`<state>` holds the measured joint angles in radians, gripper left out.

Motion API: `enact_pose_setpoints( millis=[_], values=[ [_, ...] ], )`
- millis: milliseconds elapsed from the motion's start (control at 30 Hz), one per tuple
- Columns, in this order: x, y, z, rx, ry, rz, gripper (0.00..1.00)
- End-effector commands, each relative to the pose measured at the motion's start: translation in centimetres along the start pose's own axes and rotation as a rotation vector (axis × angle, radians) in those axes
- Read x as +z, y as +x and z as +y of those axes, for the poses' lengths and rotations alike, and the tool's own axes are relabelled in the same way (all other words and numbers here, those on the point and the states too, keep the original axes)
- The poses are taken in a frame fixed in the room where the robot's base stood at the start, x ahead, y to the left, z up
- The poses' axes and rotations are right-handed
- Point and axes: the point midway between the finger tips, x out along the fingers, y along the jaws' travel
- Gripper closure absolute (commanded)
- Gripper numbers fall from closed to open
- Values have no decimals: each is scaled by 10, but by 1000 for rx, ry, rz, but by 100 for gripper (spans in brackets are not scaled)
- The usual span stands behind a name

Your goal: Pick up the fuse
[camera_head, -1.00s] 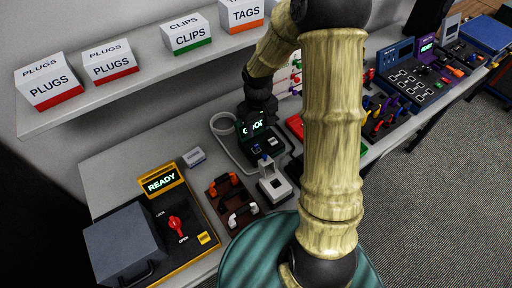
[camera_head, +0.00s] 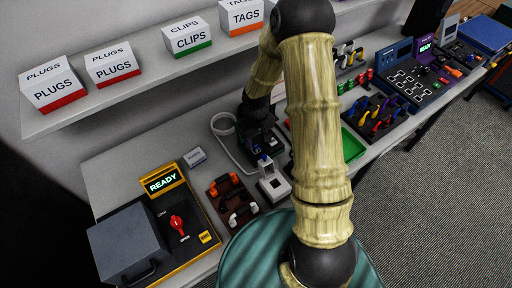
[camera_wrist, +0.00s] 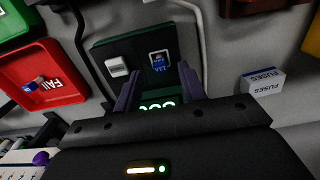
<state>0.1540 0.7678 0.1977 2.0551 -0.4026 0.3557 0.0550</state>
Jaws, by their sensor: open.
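A dark tester (camera_wrist: 135,52) with a green edge lies under my gripper (camera_wrist: 159,76) in the wrist view. On it are a small white block (camera_wrist: 117,66) and a blue-and-white square marked TEST (camera_wrist: 158,60). I cannot tell whether the white block is the fuse or a holder. The tester's lit green display (camera_wrist: 157,103) is partly hidden between my fingers. My gripper is open, its fingers apart with nothing between the tips. In the head view, my dark gripper (camera_head: 257,113) is above the back of the tester (camera_head: 268,147) and covers its display.
A FUSES box (camera_wrist: 262,82) stands right of the tester in the wrist view. A red FAIL tray (camera_wrist: 62,72) at left holds a small blue-and-red piece (camera_wrist: 38,82). A grey cable (camera_head: 222,146) loops beside the tester. A white stand (camera_head: 273,185) is in front.

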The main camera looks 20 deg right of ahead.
Motion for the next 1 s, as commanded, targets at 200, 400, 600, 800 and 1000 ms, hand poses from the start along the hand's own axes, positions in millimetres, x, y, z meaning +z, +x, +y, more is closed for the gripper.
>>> enact_pose_setpoints(
  millis=[200, 400, 600, 800, 1000],
  values=[
    [-1, 23, 0, 0, -1, -1, 59],
    [-2, 27, 0, 0, -1, 1, 59],
    [-2, 27, 0, 0, 0, 1, 59],
    [-2, 26, 0, 0, 0, 1, 61],
    [-2, 26, 0, 0, 0, 1, 100]
  ],
)
